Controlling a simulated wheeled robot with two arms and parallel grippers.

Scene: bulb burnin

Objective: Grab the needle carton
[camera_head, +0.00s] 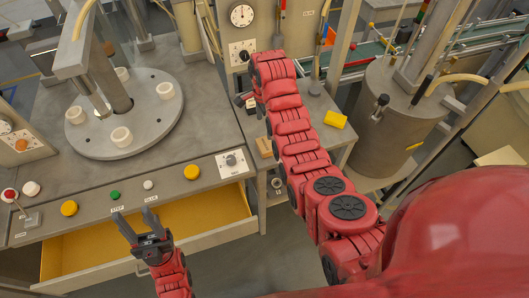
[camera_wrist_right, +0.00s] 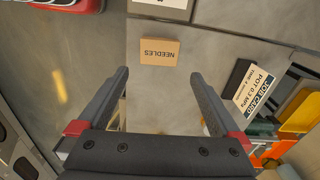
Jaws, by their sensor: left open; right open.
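The needle carton is a small tan box, marked NEEDLES, lying on a grey surface in the right wrist view (camera_wrist_right: 160,51). In the head view a small tan block, seemingly this carton (camera_head: 265,147), is beside the red right arm. My right gripper (camera_wrist_right: 158,78) is open and empty. Its two dark fingers point toward the carton, which appears beyond the fingertips and between their lines, apart from both. In the head view the right gripper is largely hidden by its arm. My left gripper (camera_head: 135,216) is open and empty over the front of the yellow-lined drawer.
A round plate with white cups (camera_head: 150,138), a knob panel (camera_head: 231,163), an open drawer (camera_head: 200,238) and a yellow block (camera_head: 334,119) surround the arms.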

